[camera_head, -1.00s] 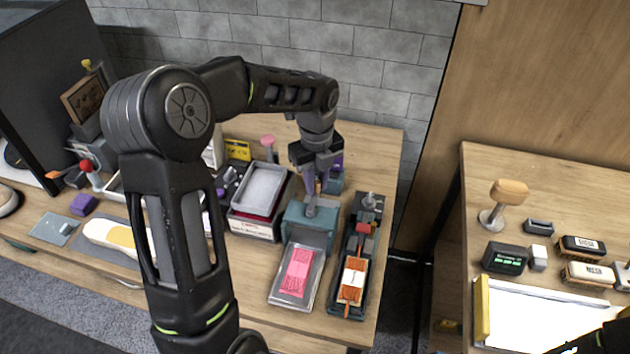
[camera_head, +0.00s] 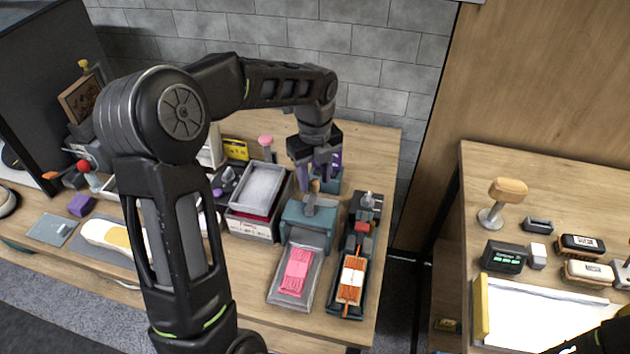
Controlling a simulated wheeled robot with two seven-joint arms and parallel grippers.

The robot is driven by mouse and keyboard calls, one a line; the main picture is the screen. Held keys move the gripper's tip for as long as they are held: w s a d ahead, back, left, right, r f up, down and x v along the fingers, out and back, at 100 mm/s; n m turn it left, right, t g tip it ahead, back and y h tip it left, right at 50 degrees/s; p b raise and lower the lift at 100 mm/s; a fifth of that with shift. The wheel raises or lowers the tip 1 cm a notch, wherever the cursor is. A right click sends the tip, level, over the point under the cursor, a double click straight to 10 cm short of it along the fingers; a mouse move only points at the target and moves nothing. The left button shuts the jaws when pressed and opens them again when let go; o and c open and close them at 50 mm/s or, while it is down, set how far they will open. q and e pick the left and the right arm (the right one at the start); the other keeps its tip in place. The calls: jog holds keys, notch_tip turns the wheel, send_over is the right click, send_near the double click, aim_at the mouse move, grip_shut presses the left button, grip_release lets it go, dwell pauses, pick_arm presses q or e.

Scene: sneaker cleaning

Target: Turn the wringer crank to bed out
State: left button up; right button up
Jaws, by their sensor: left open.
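The wringer (camera_head: 307,219) is a teal box near the right end of the left table. Its bed (camera_head: 284,297), a grey tray bearing a pink laced piece (camera_head: 296,271), extends out of its front. My right gripper is out of view; only a dark part of my arm shows at the bottom right corner.
A second teal device (camera_head: 350,270) with orange laces stands just right of the wringer. A grey tray on a box (camera_head: 257,187) stands to its left. A separate table on the right holds a stamp (camera_head: 508,189) and brushes (camera_head: 580,246). A gap separates the tables.

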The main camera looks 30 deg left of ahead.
pick_arm(q)
notch_tip(320, 180, up, 6)
jog(key=shift+r+b, duration=0.25)
jog(key=shift+b, duration=0.25)
